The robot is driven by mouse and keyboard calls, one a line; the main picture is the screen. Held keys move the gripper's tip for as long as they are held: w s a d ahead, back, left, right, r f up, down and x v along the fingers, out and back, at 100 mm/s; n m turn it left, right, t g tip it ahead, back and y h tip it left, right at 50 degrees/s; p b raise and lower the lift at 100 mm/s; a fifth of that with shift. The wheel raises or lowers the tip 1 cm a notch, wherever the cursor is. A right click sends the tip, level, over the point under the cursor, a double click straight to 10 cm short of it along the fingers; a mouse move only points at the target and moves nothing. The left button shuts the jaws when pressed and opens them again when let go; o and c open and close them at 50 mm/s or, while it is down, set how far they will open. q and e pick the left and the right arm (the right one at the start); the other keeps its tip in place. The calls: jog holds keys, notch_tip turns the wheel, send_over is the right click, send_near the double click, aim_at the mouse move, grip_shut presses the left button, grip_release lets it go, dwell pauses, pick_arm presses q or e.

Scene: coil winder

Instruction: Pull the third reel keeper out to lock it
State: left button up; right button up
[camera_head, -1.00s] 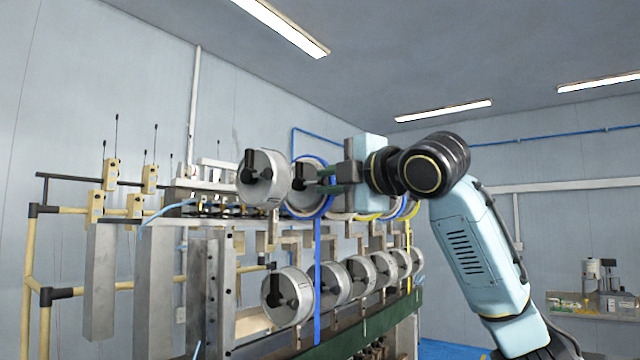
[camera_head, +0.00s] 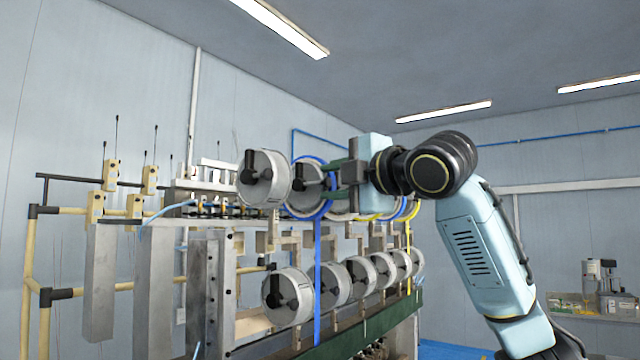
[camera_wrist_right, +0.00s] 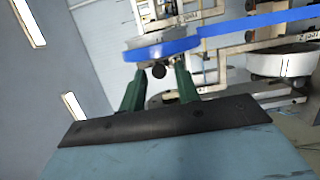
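My right gripper (camera_head: 331,178) is at the upper row of reels, to the right of the reel with the blue rim (camera_head: 296,192). Its two green fingers are spread apart and look empty. In the right wrist view the fingers (camera_wrist_right: 158,80) stand on either side of a small dark knob (camera_wrist_right: 158,71), with gaps on both sides. The blue-rimmed reel (camera_wrist_right: 160,50) is beyond them. A black keeper (camera_head: 303,178) shows on this reel's face. I cannot tell which reel counts as third, or whether this keeper is locked. My left gripper is not in view.
A grey reel with a black keeper (camera_head: 264,177) is immediately left of the blue-rimmed one. A lower row of several reels (camera_head: 301,297) runs beneath, above a green rail (camera_head: 405,312). A blue strap (camera_head: 317,270) hangs down from the blue-rimmed reel.

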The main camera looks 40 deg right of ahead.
jog(key=s, duration=0.7)
jog(key=shift+s, duration=0.2)
dwell(0.4)
